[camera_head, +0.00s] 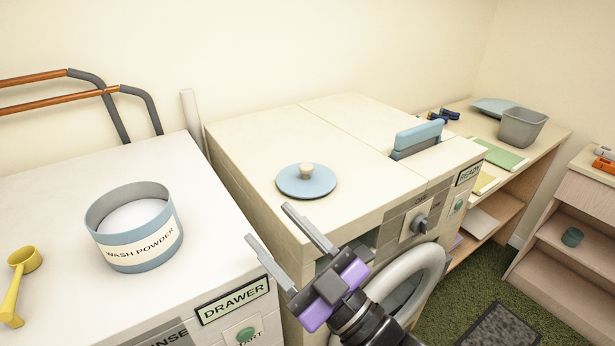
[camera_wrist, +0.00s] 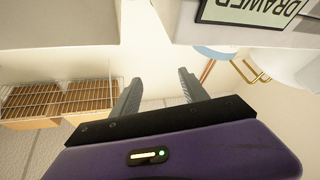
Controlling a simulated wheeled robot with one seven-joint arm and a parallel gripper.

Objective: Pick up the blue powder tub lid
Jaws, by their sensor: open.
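The blue powder tub lid (camera_head: 306,181) is a flat round disc with a pale cream knob. It lies on top of the middle white machine (camera_head: 250,133) in the head view. The blue tub (camera_head: 135,228) labelled WASH POWDER stands open on the left machine, with white powder inside. My gripper (camera_head: 269,230) is open and empty, in front of the machines and nearer the camera than the lid. It also shows in the wrist view (camera_wrist: 158,84), where its two fingers are apart with nothing between them. The lid does not show in the wrist view.
A yellow scoop (camera_head: 18,283) lies left of the tub. A blue handle (camera_head: 418,138) stands up from the middle machine, right of the lid. The machine top around the lid is clear.

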